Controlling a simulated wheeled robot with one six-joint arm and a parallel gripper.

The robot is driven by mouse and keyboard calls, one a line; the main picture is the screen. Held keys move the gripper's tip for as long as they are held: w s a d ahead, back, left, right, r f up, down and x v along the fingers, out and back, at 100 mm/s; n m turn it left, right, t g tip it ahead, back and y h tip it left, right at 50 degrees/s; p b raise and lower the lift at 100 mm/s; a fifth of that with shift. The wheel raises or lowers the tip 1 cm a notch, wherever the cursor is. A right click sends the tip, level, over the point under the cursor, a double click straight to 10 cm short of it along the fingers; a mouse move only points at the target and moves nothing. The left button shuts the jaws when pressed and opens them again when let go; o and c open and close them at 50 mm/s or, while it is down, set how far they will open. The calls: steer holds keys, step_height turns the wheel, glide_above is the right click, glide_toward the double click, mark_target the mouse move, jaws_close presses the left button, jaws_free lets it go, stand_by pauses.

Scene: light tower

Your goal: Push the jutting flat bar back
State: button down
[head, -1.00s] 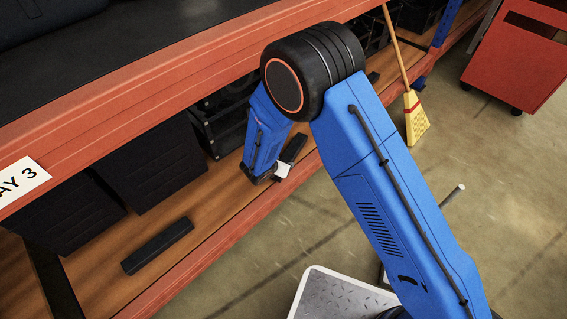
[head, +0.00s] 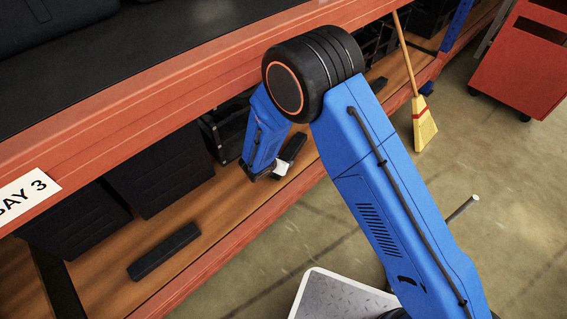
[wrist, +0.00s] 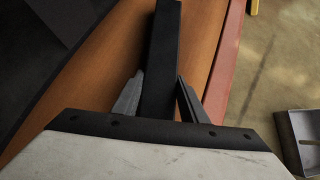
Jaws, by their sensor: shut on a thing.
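A black flat bar (wrist: 163,50) lies low over the wooden lower shelf (wrist: 110,75), close to its red front beam (wrist: 228,45). In the wrist view my gripper (wrist: 160,78) has one finger on each side of the bar's near end and is shut on it. In the head view my gripper (head: 264,174) is low inside the shelf bay, with the same bar (head: 293,148) showing beside it. The bar's near end is hidden by the gripper body. I cannot tell how far the bar stands out from other things.
Another dark bar (head: 163,252) lies on the shelf to the left. Black bins (head: 160,172) stand behind it. The upper red beam (head: 180,88) hangs over the bay. A broom (head: 424,122) and a red cabinet (head: 522,58) stand at the right.

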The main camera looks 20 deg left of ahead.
steer(key=shift+w+a, duration=0.15)
steer(key=shift+a, duration=0.3)
steer(key=c, duration=1)
jaws_free()
